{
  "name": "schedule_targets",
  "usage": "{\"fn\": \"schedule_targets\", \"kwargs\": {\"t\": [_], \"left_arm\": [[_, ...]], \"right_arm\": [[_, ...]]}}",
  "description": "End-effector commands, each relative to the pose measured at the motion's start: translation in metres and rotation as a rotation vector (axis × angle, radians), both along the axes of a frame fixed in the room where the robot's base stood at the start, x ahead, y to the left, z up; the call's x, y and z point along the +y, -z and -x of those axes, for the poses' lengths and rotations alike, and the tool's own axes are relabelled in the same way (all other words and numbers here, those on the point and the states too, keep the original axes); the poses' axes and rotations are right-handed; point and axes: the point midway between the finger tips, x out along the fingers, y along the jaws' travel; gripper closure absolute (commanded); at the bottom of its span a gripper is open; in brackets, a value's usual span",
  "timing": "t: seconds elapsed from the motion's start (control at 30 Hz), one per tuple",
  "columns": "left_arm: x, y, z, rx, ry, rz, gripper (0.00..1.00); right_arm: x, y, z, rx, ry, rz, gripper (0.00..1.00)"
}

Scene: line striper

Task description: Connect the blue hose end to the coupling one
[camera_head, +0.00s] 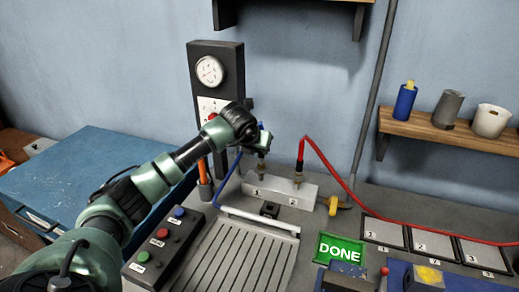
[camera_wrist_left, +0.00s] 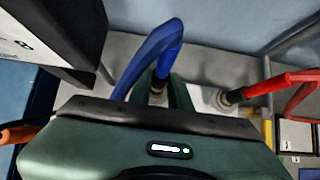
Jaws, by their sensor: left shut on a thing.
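My left gripper (camera_head: 262,141) is shut on the blue hose end, just above coupling one (camera_head: 262,171) on the light block marked 1 and 2 (camera_head: 284,188). The blue hose (camera_head: 232,172) hangs in a curve to the left of the gripper. In the left wrist view the blue hose (camera_wrist_left: 150,48) bends over and its end goes down between the fingers (camera_wrist_left: 172,92), in line with a metal fitting (camera_wrist_left: 157,97). The fingers partly hide the joint, so I cannot tell whether the end is fully seated. My right gripper is not in view.
A red hose (camera_head: 337,172) stands on coupling two, close to the right of the gripper. A gauge panel (camera_head: 211,72) rises behind to the left. A button box (camera_head: 165,245), a grooved tray (camera_head: 245,258) and a green DONE sign (camera_head: 340,249) lie in front.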

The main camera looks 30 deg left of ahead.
Motion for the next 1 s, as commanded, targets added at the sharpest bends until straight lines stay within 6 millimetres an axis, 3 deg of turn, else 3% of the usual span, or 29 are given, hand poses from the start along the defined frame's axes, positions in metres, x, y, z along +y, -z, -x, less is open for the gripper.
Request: {"fn": "schedule_targets", "kwargs": {"t": [1.0], "left_arm": [[0.0001,0.0073,-0.0001,-0.001,0.000,0.000,1.00]], "right_arm": [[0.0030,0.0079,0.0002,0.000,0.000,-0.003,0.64]]}}
